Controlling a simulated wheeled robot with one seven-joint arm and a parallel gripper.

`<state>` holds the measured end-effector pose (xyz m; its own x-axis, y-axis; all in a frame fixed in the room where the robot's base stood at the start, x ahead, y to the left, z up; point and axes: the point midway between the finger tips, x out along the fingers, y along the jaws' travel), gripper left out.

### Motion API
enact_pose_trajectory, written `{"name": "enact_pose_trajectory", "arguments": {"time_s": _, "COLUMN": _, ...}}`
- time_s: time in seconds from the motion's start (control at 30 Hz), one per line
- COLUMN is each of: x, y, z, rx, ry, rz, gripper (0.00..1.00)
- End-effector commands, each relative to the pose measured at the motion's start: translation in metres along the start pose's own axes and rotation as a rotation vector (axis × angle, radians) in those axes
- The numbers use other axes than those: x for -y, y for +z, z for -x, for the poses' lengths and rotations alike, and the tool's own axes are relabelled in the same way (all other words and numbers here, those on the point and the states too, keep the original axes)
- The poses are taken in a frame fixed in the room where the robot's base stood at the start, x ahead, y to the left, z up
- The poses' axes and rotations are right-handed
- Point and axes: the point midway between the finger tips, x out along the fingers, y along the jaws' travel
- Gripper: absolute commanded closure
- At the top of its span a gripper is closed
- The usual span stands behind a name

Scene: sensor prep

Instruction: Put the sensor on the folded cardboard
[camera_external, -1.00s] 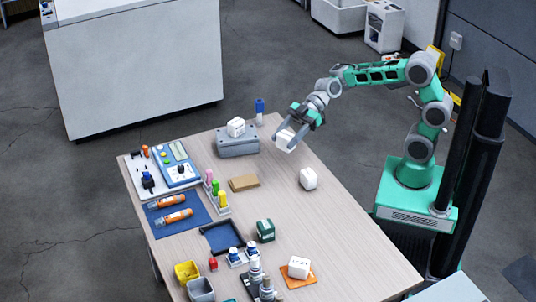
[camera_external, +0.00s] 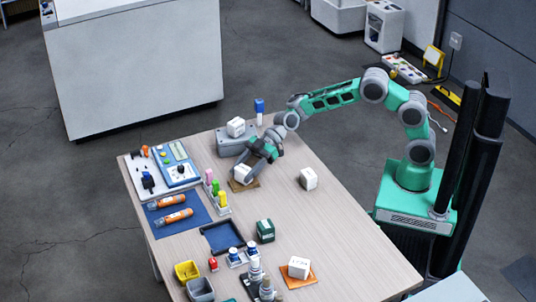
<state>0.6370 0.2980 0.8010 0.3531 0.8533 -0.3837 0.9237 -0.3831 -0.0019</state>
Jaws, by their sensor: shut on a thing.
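My gripper (camera_external: 245,176) is shut on a small white box-shaped sensor (camera_external: 241,173). It holds the sensor at the folded cardboard (camera_external: 250,186), a flat brown piece on the table. The sensor appears over or on the cardboard; I cannot tell whether it touches. The gripper fingers and the sensor hide part of the cardboard. Other similar white boxes stand on the grey case (camera_external: 232,146), on the bare table (camera_external: 308,179) and on an orange mat (camera_external: 299,267).
Pink, green and yellow tubes (camera_external: 217,195) stand in a rack left of the cardboard. A blue tray (camera_external: 222,237) and a dark green box (camera_external: 265,231) are nearer the front. A blue-capped bottle (camera_external: 259,110) stands at the back. The table right of the cardboard is mostly clear.

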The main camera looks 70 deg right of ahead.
Motion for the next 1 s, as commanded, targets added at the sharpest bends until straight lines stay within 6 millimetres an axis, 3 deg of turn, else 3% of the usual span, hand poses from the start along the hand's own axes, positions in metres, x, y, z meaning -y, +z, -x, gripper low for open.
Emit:
{"name": "enact_pose_trajectory", "arguments": {"time_s": 0.3, "x": 0.000, "y": 0.003, "z": -0.001, "rx": -0.002, "ry": 0.001, "rz": 0.002, "gripper": 0.91}}
{"name": "enact_pose_trajectory", "arguments": {"time_s": 0.33, "x": 0.000, "y": 0.003, "z": -0.001, "rx": -0.001, "ry": 0.000, "rz": 0.002, "gripper": 0.49}}
{"name": "enact_pose_trajectory", "arguments": {"time_s": 0.6, "x": 0.000, "y": 0.002, "z": -0.001, "rx": -0.001, "ry": 0.000, "rz": 0.001, "gripper": 0.28}}
{"name": "enact_pose_trajectory", "arguments": {"time_s": 0.9, "x": 0.000, "y": -0.004, "z": 0.002, "rx": -0.001, "ry": 0.000, "rz": 0.002, "gripper": 0.28}}
{"name": "enact_pose_trajectory", "arguments": {"time_s": 1.0, "x": -0.001, "y": -0.002, "z": 0.017, "rx": -0.002, "ry": 0.003, "rz": 0.000, "gripper": 0.28}}
